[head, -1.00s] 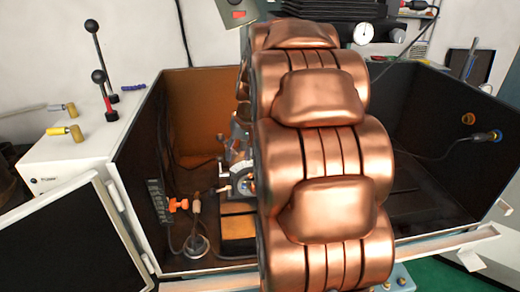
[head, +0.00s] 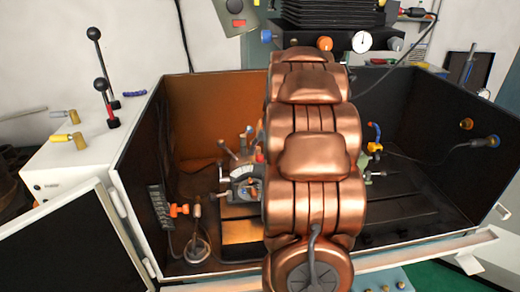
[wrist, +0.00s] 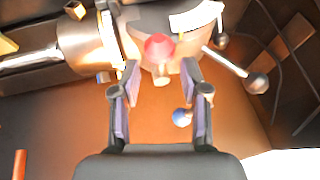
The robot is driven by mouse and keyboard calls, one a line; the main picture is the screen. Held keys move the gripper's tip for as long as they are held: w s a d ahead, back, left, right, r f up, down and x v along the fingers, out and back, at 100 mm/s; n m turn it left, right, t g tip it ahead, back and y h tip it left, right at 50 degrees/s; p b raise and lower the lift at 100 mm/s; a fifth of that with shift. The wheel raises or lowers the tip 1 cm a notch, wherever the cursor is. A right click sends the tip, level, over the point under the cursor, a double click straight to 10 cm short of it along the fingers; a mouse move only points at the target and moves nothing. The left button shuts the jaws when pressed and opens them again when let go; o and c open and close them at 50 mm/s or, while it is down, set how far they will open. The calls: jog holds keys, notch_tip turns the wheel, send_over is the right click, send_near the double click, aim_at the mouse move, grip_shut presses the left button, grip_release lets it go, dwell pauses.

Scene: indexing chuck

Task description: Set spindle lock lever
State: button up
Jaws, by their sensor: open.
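The indexing chuck (head: 241,187) stands inside the open enclosure, left of my arm in the head view. Short levers rise from its top, and a small red part (head: 260,158) shows beside my arm. My gripper is hidden behind my arm there. In the wrist view my gripper (wrist: 160,75) is open. A red knob (wrist: 158,46) with a pale stub below it lies between and just beyond the fingertips; contact cannot be told. A metal lever with a dark ball end (wrist: 257,83) points right. A blue ball (wrist: 182,118) shows lower between the fingers. Which one is the spindle lock lever is unclear.
A shiny cylinder (wrist: 80,45) lies left of the fingers in the wrist view. The enclosure's left wall (head: 140,150) and a round-based stand (head: 197,248) flank the chuck. A machine head with dials (head: 340,42) hangs above.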

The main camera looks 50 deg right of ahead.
jog(key=shift+x, duration=0.8)
grip_shut()
